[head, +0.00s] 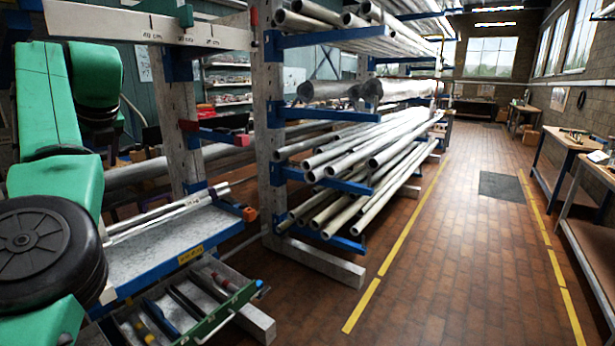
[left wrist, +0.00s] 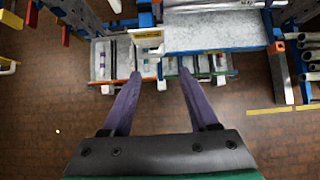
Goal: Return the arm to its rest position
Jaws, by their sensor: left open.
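My left arm shows at the left edge of the head view as green links with a black round joint; its gripper is out of that view. In the left wrist view my left gripper (left wrist: 157,77) has two purple fingers spread wide apart, with nothing held between them. Beyond the fingertips lie the open drawers with tools. My right arm and right gripper are in neither view.
A blue-edged tray shelf (head: 150,249) with light bars and a green-fronted tool drawer (head: 217,319) stand close to my left arm. A rack post (head: 271,130) carries several metal pipes (head: 395,140). Workbenches (head: 562,139) line the right; the brick floor (head: 470,270) between is clear.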

